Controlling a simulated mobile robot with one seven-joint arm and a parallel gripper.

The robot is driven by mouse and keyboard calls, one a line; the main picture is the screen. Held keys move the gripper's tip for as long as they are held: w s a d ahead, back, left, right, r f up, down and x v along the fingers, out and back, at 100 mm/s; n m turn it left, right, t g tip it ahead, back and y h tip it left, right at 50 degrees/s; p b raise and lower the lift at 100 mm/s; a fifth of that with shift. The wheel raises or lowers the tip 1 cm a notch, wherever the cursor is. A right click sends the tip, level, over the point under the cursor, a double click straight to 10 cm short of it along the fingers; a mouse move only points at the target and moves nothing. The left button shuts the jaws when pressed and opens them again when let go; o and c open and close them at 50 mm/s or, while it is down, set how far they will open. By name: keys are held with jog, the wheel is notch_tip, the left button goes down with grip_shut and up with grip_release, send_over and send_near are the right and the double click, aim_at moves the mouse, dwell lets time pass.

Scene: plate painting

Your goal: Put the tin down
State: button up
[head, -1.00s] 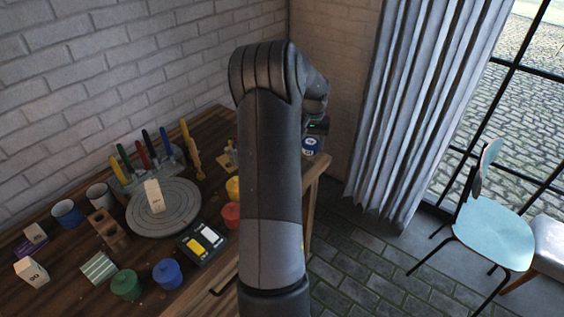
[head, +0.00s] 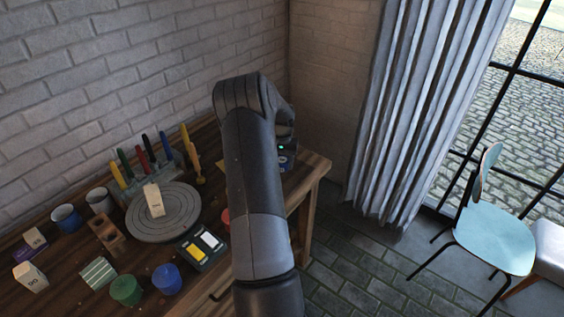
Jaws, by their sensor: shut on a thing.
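A small blue tin with a pale mark (head: 287,161) shows just right of my forearm, over the right end of the wooden table (head: 313,170). My gripper (head: 286,149) is directly above it, dark with a small green light, and mostly hidden behind my own arm. The gripper appears shut on the blue tin. I cannot tell whether the tin touches the tabletop.
A grey turntable (head: 165,226) holds a cream block (head: 154,200). A brush rack (head: 150,178), a green pot (head: 126,291), a blue pot (head: 167,279) and a paint tray (head: 202,248) stand around it. A red pot (head: 226,218) is partly behind my arm.

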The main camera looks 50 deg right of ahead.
aim_at(282, 160)
jog(key=o, duration=1)
jog(key=shift+f, duration=0.1)
jog(key=shift+o, duration=0.2)
notch_tip(282, 160, up, 12)
jog(key=shift+r, duration=0.2)
jog(key=w+a+r+n+t, duration=0.1)
jog(key=a+r+n, duration=0.1)
jog(key=a+r, duration=0.55)
jog(key=a+r+n+t, duration=0.1)
jog(key=a+r, duration=0.3)
jog(key=a, duration=0.7)
jog(key=w+a+r+n+t, duration=0.1)
jog(key=a+r+n, duration=0.1)
jog(key=a+r, duration=0.55)
jog(key=s+a+r+n+t, duration=0.15)
jog(key=s+a, duration=0.25)
jog(key=a, duration=0.5)
jog(key=s+a+n, duration=0.3)
jog(key=s+a, duration=0.1)
jog(key=a, duration=0.5)
jog(key=s+a+f+n+t, duration=0.1)
jog(key=s+a+f+n, duration=0.1)
jog(key=s+a, duration=0.6)
jog(key=shift+s+a+n, duration=0.25)
jog(key=shift+s+n, duration=0.3)
jog(key=shift+s, duration=0.45)
